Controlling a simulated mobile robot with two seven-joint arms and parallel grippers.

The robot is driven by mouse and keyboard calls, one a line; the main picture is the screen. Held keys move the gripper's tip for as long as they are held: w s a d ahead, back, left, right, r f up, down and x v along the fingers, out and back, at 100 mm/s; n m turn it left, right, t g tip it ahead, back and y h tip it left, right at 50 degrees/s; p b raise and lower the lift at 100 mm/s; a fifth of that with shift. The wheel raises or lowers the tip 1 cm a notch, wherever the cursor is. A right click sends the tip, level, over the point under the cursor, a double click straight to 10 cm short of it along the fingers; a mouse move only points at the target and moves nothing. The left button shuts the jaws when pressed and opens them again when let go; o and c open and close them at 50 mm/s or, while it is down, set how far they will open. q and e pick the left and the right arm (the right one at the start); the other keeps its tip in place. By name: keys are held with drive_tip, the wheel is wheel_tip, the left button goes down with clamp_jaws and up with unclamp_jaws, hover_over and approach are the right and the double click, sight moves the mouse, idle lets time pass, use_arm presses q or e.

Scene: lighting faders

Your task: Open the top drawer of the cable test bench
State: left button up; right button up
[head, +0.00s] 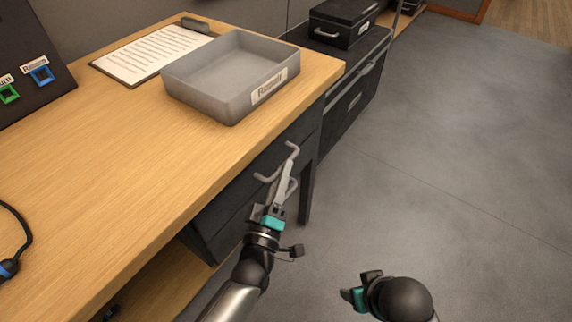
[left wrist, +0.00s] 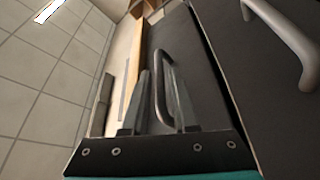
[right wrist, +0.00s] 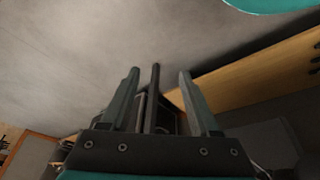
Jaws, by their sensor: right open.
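The cable test bench (head: 150,130) has a wooden top and dark drawers on its front. The top drawer (head: 300,130) has a grey bar handle (head: 291,150). My left gripper (head: 284,180) is at this handle. In the left wrist view, the handle (left wrist: 159,95) lies between the fingers of the left gripper (left wrist: 160,90), which are drawn in close around the bar. A second drawer handle (left wrist: 295,45) shows at the upper right there. The drawer looks closed or nearly so. My right gripper (head: 358,295) is open and empty over the floor; its spread fingers (right wrist: 158,90) show in the right wrist view.
A grey tray (head: 190,93) with a label and a clipboard (head: 150,52) lie on the bench top. A dark panel with colored sockets (head: 25,60) stands at the left. A black case (head: 343,22) sits on a dark cabinet (head: 350,95) beyond. The floor (head: 440,150) at right is clear.

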use_arm(q)
drive_tip(key=shift+b+x, duration=0.35)
drive_tip(key=shift+x, duration=1.25)
use_arm(e)
drive_tip(key=shift+w+r, duration=0.1)
drive_tip(key=shift+r, duration=0.85)
use_arm(q)
drive_tip(key=shift+c, duration=0.4)
clamp_jaws()
drive_tip(key=shift+f, duration=0.1)
